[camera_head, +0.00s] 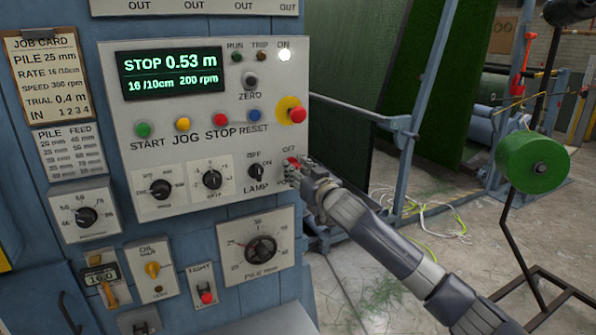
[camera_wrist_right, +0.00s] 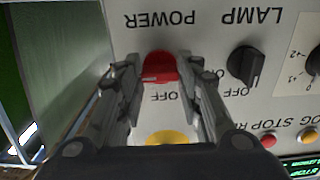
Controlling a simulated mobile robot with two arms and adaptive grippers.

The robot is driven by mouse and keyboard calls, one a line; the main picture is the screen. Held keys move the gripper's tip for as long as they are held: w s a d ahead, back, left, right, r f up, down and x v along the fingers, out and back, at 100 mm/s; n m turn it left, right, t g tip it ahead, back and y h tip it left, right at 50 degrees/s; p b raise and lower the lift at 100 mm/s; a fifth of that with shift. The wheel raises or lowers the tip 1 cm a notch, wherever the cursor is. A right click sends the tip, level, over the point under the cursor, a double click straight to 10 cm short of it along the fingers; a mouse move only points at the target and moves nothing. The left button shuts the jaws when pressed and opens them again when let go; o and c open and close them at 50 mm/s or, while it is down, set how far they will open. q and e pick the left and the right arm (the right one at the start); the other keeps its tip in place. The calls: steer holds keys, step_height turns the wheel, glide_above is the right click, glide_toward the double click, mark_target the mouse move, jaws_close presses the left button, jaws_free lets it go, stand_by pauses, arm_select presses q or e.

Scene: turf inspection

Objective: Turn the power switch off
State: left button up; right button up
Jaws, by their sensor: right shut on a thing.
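The power switch (camera_wrist_right: 160,66) is a red knob on the grey-white control panel (camera_head: 150,100), beside the lamp switch. In the right wrist view, which is upside down, POWER and OFF labels stand on either side of it. My right gripper (camera_wrist_right: 163,78) is shut on the red knob, one finger at each side. In the head view my right gripper (camera_head: 308,178) reaches in from the lower right and covers most of the switch. Which way the knob points I cannot tell clearly. The white ON light (camera_head: 284,55) is lit. My left gripper is not in view.
The black lamp knob (camera_head: 256,171) sits close left of my gripper. The red emergency button (camera_head: 297,115) on a yellow disc is just above it. The display (camera_head: 171,73) reads STOP 0.53 m. A blue-grey frame and a green roll (camera_head: 532,162) stand to the right.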

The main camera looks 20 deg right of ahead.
steer(key=n+p, duration=0.2)
steer(key=n, duration=0.2)
steer(key=shift+r, duration=0.15)
steer(key=n+p, duration=0.2)
steer(key=n, duration=0.2)
steer(key=shift+n, duration=0.3)
steer(key=n+p, duration=0.2)
steer(key=n, duration=0.3)
steer(key=shift+n+p, duration=0.75)
steer(key=shift+n, duration=1.35)
steer(key=o, duration=1.1)
steer(key=shift+c, duration=0.2)
